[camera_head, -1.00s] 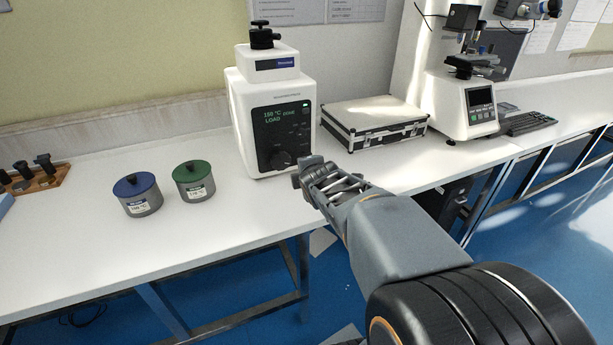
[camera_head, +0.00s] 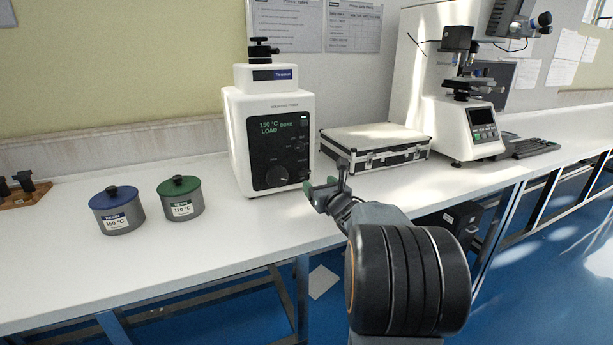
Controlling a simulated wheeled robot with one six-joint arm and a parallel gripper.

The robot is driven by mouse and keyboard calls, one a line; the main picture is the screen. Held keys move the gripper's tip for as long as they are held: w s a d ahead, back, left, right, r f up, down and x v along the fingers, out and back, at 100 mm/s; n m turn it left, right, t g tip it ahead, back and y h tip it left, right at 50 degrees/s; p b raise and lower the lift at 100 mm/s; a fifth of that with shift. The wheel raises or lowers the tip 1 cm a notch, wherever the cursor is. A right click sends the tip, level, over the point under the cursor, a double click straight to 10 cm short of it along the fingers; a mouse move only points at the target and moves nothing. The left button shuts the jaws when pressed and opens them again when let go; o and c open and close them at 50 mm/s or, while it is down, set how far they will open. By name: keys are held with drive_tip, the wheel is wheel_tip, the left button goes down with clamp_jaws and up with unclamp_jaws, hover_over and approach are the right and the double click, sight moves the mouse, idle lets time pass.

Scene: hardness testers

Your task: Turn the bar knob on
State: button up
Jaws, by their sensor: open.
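The bar knob (camera_head: 277,177) is a dark round knob low on the black front panel (camera_head: 280,150) of a white machine (camera_head: 238,135). The panel's display reads 150 °C, DONE and LOAD in green. Smaller controls sit above and to the right of the knob. My gripper (camera_head: 326,186) is right of the knob in the picture, in front of the machine's lower right edge. Its jaws are apart and hold nothing. It looks clear of the knob; the exact gap in depth cannot be told. The knob's angle is too small to read.
A blue-lidded pot (camera_head: 118,211) and a green-lidded pot (camera_head: 181,199) stand on the white bench (camera_head: 70,260), left of the machine. A silver case (camera_head: 375,147) lies right of it. A microscope-like tester (camera_head: 470,125) stands farther right. The bench front between is clear.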

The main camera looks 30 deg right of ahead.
sight(306, 172)
drive_tip(key=w, duration=0.6)
drive_tip(key=w+d, duration=0.1)
drive_tip(key=w, duration=0.2)
drive_tip(key=shift+d, duration=0.1)
drive_tip(key=c, duration=0.9)
